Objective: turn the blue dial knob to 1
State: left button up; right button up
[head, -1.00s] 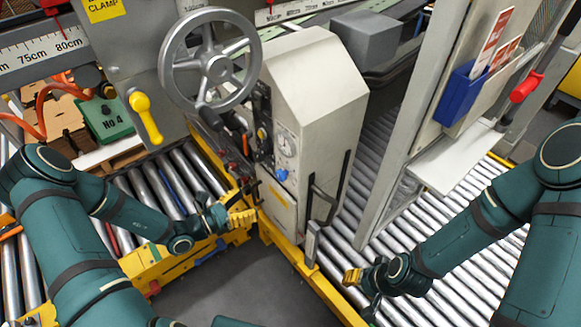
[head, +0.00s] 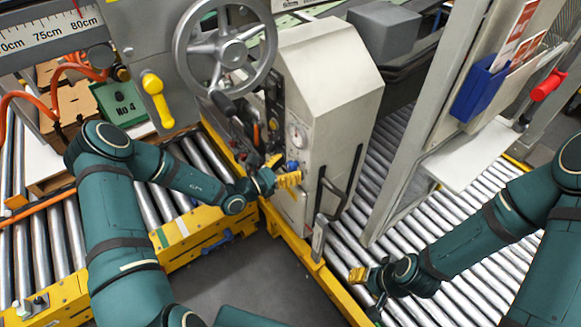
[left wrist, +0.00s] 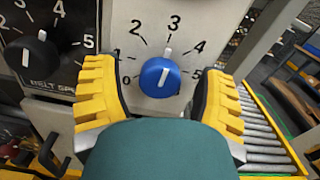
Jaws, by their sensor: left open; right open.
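The blue dial knob (left wrist: 160,77) is on a pale panel in the left wrist view, ringed by numbers 0 to 5. Its white line points up and slightly right, near the 3. In the head view a bit of the blue knob (head: 291,167) shows beside my left gripper (head: 282,170). My left gripper is open, with its yellow fingers (left wrist: 162,95) on either side of the knob. Whether they touch it I cannot tell. My right gripper (head: 366,282) is open and empty above the rollers at the right.
A black knob (left wrist: 38,52) with its own scale sits left of the blue one. A grey handwheel (head: 228,50) and a yellow handle (head: 157,98) are above and left of my left gripper. A black handle (head: 335,190) is to the right on the cabinet (head: 330,90).

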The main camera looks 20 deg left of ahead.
pick_arm(q)
jog(key=shift+w+d, duration=0.15)
jog(key=c, duration=1.2)
pick_arm(e)
jog(key=shift+r, duration=0.2)
